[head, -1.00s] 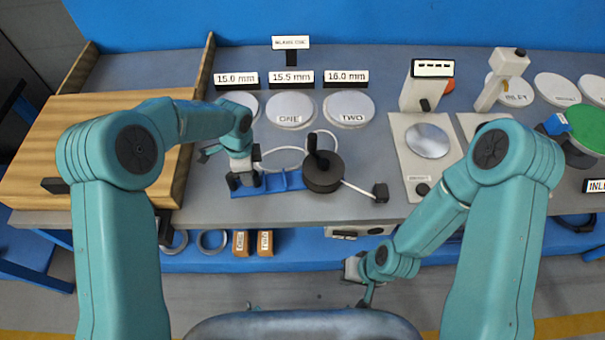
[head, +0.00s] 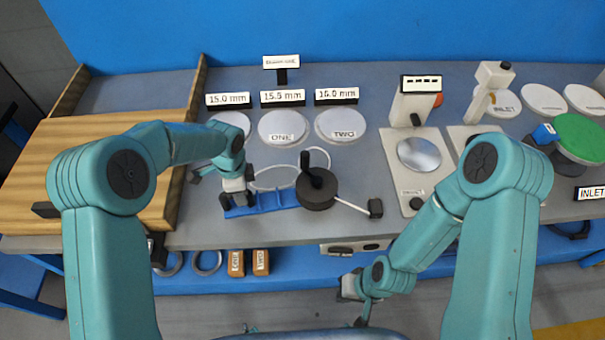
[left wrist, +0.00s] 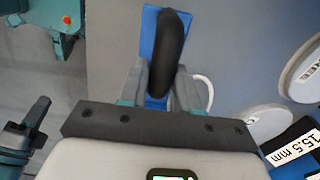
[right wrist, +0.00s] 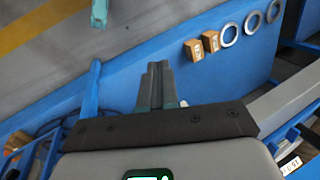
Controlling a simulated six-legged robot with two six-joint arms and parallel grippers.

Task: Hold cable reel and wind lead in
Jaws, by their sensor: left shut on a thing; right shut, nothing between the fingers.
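The cable reel has a black drum (head: 317,190) with an upright black crank knob (head: 312,165) on top and a blue base (head: 272,199) reaching left on the bench. A white lead (head: 350,205) runs right from the drum to a black plug (head: 375,208). My left gripper (head: 237,198) is at the base's left end. In the left wrist view, it is shut on a dark rounded handle (left wrist: 171,45) over the blue base. My right gripper (right wrist: 158,78) is shut and empty, low in front of the bench, well away from the reel; its tips are unclear in the head view.
A white cable loop (head: 275,178) lies behind the base. Round discs (head: 284,128) with size labels stand behind it. A plate with a grey disc (head: 419,154) lies to the right. A wooden board (head: 90,170) is at the left. Small brown blocks (head: 261,262) sit below the bench edge.

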